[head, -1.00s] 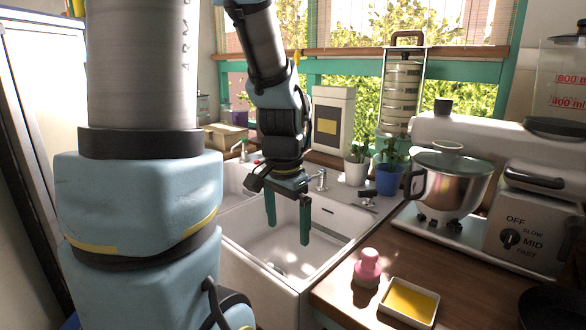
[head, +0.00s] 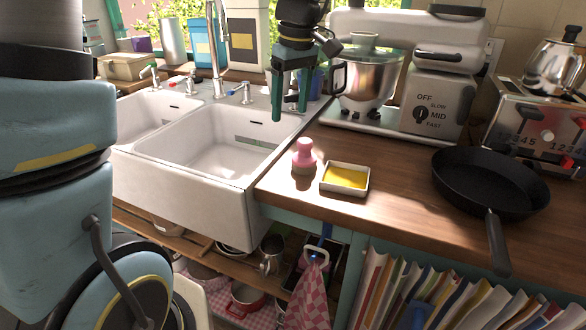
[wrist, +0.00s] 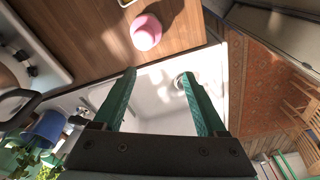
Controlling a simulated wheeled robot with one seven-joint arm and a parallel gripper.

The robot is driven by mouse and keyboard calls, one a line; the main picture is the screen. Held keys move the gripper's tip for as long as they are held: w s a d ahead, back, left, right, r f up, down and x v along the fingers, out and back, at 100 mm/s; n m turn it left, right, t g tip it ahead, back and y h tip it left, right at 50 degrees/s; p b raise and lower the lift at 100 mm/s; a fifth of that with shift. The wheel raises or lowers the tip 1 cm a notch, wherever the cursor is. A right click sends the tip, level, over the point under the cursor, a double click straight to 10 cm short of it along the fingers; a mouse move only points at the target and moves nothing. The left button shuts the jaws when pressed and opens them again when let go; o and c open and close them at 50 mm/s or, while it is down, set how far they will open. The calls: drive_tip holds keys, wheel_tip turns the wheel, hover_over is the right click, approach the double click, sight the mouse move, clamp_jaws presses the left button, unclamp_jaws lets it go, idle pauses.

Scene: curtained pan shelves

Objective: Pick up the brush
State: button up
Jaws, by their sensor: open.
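A small pink object with a rounded top and a wider base, likely the brush (head: 304,156), stands upright on the wooden counter, near the sink's right edge. Its bristles cannot be made out. It also shows from above in the wrist view (wrist: 146,31), beyond the fingertips. My gripper (head: 290,112) is open and empty, with green fingers pointing down. In the head view it appears above and slightly left of the pink object, apart from it, by the right side of the sink. The wrist view shows the spread fingers (wrist: 157,74) with nothing between them.
A square dish with yellow contents (head: 345,179) sits right beside the pink object. A black frying pan (head: 489,182) lies farther right. A stand mixer (head: 437,100) with a steel bowl is behind, and a toaster (head: 540,125) is at right. The white sink (head: 190,190) is left.

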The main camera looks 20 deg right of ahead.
sight(305, 140)
drive_tip(key=d, duration=0.1)
drive_tip(key=s+d, duration=0.1)
drive_tip(key=shift+s+d+r+n, duration=0.25)
drive_tip(key=shift+d+r+n, duration=0.15)
drive_tip(key=shift+d+f, duration=0.1)
drive_tip(key=shift+f, duration=0.15)
drive_tip(key=f, duration=0.3)
drive_tip(key=f+p, duration=0.1)
drive_tip(key=shift+w+f, duration=0.3)
drive_tip(key=shift+f, duration=0.1)
wheel_tip(305, 140, down, 4)
drive_tip(key=shift+w+d+p, duration=0.1)
drive_tip(key=shift+w+p, duration=0.05)
drive_tip(key=shift+p, duration=1)
drive_tip(key=shift+w+f, duration=0.1)
drive_tip(key=shift+f, duration=0.55)
clamp_jaws()
